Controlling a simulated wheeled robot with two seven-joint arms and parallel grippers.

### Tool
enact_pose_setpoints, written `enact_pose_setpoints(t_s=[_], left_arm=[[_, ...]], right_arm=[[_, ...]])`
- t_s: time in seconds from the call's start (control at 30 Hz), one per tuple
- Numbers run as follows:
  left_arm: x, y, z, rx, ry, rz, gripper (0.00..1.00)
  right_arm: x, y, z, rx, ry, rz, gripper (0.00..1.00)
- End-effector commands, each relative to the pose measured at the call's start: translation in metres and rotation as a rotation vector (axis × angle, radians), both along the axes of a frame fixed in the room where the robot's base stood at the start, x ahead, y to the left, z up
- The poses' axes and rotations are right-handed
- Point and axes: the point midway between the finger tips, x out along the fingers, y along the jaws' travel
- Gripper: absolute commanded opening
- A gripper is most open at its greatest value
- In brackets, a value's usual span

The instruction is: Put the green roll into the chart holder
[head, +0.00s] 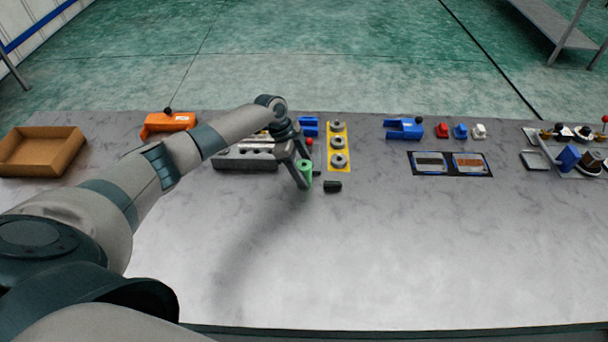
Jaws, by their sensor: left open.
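The green roll (306,168) stands on the table near the middle, with a darker round centre on top. My left gripper (301,172) is open and reaches down right at the roll. One finger is on its left side; the other finger is hard to make out, and whether they touch the roll cannot be told. A small dark cylinder (333,186) lies just right of the roll. I cannot tell for sure which thing is the chart holder; a grey slotted block (240,164) sits left of the gripper, partly hidden by my arm. My right gripper is not in view.
A yellow plate (345,167) with grey rings stands behind the roll. A cardboard tray (72,154) and an orange part (157,124) are left. Blue parts (402,133), a dark panel (481,170) and a cluttered plate (538,157) are right. The front table area is clear.

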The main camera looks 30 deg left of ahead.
Motion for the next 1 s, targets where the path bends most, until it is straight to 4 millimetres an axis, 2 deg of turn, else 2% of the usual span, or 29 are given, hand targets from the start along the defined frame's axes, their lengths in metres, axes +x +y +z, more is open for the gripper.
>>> enact_pose_setpoints(t_s=[0.1, 0.3, 0.37, 0.77, 1.0], left_arm=[[0.000, 0.000, 0.000, 0.000, 0.000, 0.000, 0.59], [0.000, 0.000, 0.000, 0.000, 0.000, 0.000, 0.12], [0.000, 0.000, 0.001, -0.001, -0.001, 0.000, 0.09], [0.001, 0.000, 0.007, -0.001, -0.003, 0.000, 0.09], [0.002, 0.000, 0.034, 0.000, -0.006, -0.002, 0.09]], right_arm=[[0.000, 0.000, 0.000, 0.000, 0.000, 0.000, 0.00], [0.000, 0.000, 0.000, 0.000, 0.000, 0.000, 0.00], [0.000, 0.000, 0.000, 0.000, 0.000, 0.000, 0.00], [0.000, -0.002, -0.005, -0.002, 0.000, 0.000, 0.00], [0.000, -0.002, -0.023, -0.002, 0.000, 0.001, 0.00]])
